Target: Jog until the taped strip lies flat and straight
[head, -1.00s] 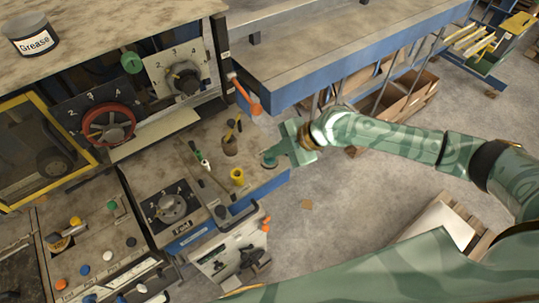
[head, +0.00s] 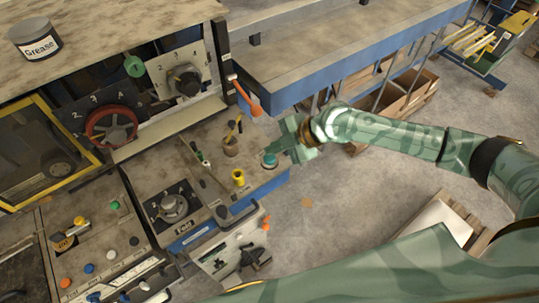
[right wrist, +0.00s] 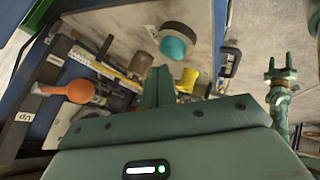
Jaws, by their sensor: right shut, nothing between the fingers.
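No taped strip can be made out in either view. A teal round button (head: 269,160) sits near the right end of the worn control panel (head: 215,180); it also shows in the right wrist view (right wrist: 173,48). My right gripper (head: 283,151) is shut and empty, pointing down beside the teal button and partly overlapping it in the head view. Its closed fingers (right wrist: 158,88) show just below the button in the right wrist view; I cannot tell whether they touch anything. My left gripper (right wrist: 281,76) shows at the right of the right wrist view, its two fingers apart, away from the panel.
A yellow cup-shaped control (head: 238,177) and a brown knob (head: 230,146) stand close to the teal button. An orange-handled lever (head: 246,97) sticks out behind them. A red dial (head: 111,125) and a yellow-framed window (head: 45,150) are at left.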

